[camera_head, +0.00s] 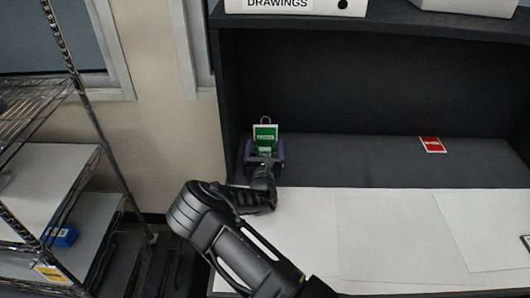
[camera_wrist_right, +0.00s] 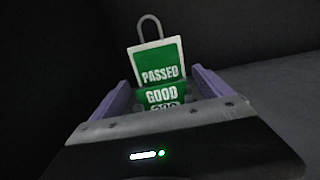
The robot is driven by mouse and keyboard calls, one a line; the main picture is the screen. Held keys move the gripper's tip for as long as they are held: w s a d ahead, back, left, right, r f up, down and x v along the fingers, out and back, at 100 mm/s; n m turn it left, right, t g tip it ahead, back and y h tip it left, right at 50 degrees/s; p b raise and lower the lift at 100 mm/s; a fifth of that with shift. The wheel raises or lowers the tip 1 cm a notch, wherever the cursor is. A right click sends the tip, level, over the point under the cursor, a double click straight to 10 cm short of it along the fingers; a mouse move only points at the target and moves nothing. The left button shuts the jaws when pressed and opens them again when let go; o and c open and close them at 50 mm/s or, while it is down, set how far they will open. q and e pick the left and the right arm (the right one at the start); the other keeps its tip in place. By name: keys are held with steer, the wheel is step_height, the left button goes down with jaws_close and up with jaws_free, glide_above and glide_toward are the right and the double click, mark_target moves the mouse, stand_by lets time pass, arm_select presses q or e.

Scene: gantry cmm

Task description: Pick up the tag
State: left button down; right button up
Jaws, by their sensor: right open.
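A green tag with a white border and a wire loop on top (camera_head: 265,132) stands at the back left of the dark shelf. It reads "PASSED" and "GOOD" in the right wrist view (camera_wrist_right: 158,65). My right gripper (camera_head: 264,152) is at the tag, with its arm coming up from the bottom. In the right wrist view its two purple fingers (camera_wrist_right: 160,90) stand apart, one on each side of the tag. I cannot tell whether they touch it. The tag's lower part is hidden by the gripper body. My left gripper is not in view.
A red card (camera_head: 432,144) lies at the right on the dark shelf (camera_head: 350,160). White sheets (camera_head: 390,230) cover the front surface. A dark side panel stands close left of the gripper. A wire rack (camera_head: 60,180) with a blue box (camera_head: 62,236) is at the left.

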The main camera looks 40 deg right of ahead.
stand_by(0.3)
steer(key=c, duration=1.4)
steer(key=shift+r, duration=0.15)
step_height(320, 180, up, 10)
steer(key=shift+f+b, duration=0.1)
steer(key=shift+b, duration=0.45)
